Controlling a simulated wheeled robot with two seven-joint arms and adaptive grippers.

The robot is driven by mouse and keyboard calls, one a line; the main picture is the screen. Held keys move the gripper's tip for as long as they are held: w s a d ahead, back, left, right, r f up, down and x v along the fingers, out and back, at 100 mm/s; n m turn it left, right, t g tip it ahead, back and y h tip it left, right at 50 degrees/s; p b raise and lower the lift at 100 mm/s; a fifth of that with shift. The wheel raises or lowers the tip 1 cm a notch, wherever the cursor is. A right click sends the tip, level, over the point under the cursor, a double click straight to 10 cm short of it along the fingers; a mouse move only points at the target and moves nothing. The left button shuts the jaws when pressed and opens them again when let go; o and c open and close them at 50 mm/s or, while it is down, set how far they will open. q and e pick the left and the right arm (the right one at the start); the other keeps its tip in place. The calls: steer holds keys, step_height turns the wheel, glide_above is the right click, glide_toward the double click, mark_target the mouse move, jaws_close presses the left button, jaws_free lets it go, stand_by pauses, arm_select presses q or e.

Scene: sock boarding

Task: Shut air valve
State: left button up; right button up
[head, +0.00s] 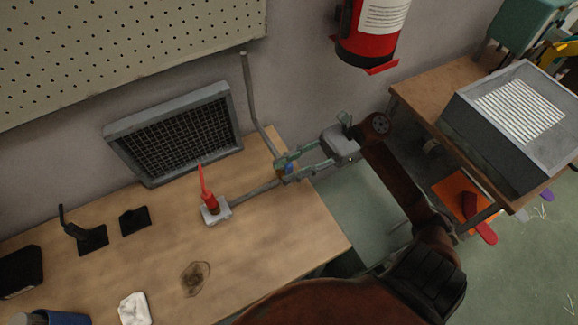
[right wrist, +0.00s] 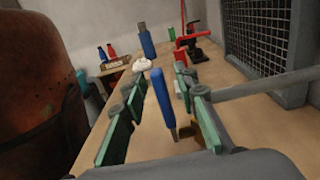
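The air valve's blue lever (head: 289,168) sits on the grey pipe at the right end of the wooden bench, mostly hidden by my right gripper in the head view. In the right wrist view the blue lever (right wrist: 162,102) stands upright, with brass-coloured metal (right wrist: 187,131) at its foot. My right gripper (head: 284,168) is open. Its green-padded fingers (right wrist: 158,108) lie on either side of the lever, with gaps visible. I cannot tell whether either finger touches the valve. My left gripper is not in view.
The grey pipe (head: 262,118) rises beside the wall, and another length (head: 255,193) runs to a red nozzle (head: 209,199) on a grey base. A framed grille (head: 175,132) leans behind. A fire extinguisher (head: 372,30) hangs above. A grey box (head: 515,115) stands at right.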

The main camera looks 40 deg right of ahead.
jaws_close()
stand_by(0.6)
